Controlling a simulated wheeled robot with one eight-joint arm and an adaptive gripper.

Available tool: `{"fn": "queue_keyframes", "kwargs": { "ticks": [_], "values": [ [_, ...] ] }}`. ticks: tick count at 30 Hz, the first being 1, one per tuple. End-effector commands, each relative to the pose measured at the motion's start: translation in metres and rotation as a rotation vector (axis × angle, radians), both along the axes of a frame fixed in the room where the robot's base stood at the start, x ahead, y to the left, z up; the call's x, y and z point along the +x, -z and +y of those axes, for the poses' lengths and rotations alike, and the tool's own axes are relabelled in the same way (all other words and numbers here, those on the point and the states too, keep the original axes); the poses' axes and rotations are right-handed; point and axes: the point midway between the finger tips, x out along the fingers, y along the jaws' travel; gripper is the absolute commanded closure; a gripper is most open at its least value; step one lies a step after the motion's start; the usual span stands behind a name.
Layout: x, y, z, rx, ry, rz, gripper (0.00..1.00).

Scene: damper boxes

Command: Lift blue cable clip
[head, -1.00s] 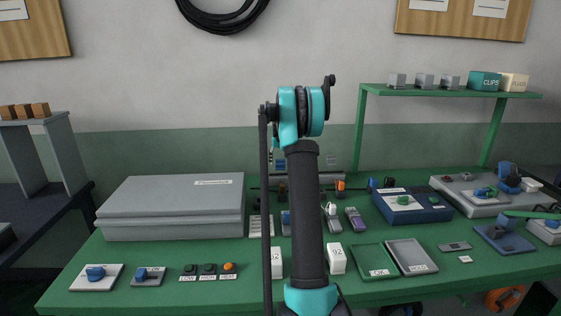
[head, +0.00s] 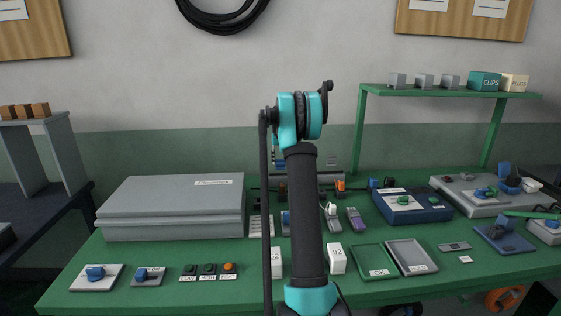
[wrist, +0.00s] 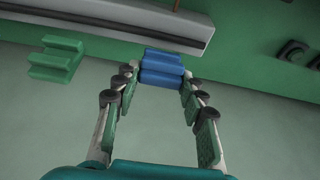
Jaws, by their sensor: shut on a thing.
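The blue cable clip (wrist: 161,66) is a small ridged block at the top middle of the wrist view. My gripper (wrist: 158,77) has its two green-padded fingers on either side of the clip's near end and is shut on it. In the head view my own arm hides the gripper and most of what is around it, so the clip's height above the surface cannot be told there. A similar green clip (wrist: 56,58) lies apart to the left in the wrist view.
A long grey bar (wrist: 120,22) runs just beyond the clip. On the green table (head: 200,255), a large grey case (head: 170,210) stands left and a blue box (head: 425,212) right of my arm. A green shelf (head: 445,93) stands at the back right.

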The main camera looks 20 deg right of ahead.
Motion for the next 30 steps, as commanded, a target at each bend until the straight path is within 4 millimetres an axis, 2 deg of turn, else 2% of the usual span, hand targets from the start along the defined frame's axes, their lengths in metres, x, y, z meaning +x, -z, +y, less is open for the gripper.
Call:
{"fn": "queue_keyframes", "kwargs": {
  "ticks": [12,30],
  "values": [
    [0.014,-0.002,-0.004,0.058,0.0,0.201,0.88],
    [0.022,-0.001,-0.007,0.099,0.0,0.343,0.88]
  ]
}}
